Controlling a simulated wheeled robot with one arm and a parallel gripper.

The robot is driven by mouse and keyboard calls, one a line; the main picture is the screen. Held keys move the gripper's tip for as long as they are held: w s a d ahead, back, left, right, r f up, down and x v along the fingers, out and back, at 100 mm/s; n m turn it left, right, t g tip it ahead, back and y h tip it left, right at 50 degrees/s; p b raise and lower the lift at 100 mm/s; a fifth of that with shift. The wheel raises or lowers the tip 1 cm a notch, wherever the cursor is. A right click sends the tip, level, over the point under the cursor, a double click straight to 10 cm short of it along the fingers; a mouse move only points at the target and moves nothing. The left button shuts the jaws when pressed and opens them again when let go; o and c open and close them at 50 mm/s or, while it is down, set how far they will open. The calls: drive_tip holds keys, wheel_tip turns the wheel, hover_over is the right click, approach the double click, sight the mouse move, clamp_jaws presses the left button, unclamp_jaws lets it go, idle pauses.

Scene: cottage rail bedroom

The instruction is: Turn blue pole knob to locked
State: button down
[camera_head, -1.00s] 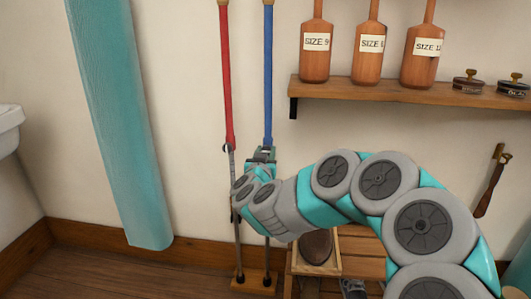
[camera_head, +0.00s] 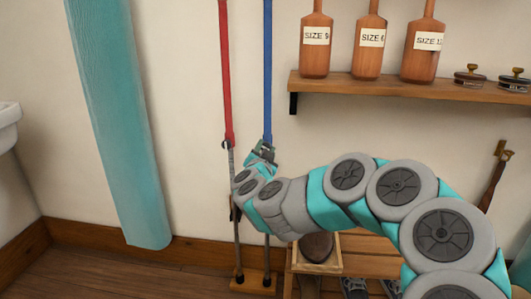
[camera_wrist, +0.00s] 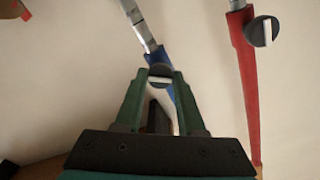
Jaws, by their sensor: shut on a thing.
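The blue pole (camera_head: 268,70) stands upright against the wall, with a thin grey lower section. In the wrist view, the blue pole (camera_wrist: 187,105) runs behind my fingers. Its knob (camera_wrist: 160,74), dark and round with a pale bar, is between my fingertips (camera_wrist: 161,79). The bar lies nearly level in that picture, slightly tilted. My gripper (camera_head: 263,153) is shut on this knob and looks tilted in the head view, where it hides the knob. No lock marking is legible.
A red pole (camera_head: 226,80) stands close to the left; its similar knob (camera_wrist: 262,31) shows in the wrist view. Both poles stand on a small wooden base (camera_head: 253,282). A shelf (camera_head: 400,91) with bottle-shaped wooden pieces is at right. A teal board (camera_head: 122,130) is at left.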

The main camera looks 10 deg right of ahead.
drive_tip(key=m+b, duration=0.5)
drive_tip(key=m, duration=0.6)
drive_tip(key=shift+d+f, duration=0.1)
drive_tip(key=shift+m, duration=0.4)
drive_tip(key=c, duration=0.5)
unclamp_jaws()
drive_tip(key=shift+s, duration=0.1)
drive_tip(key=shift+v, duration=3.85)
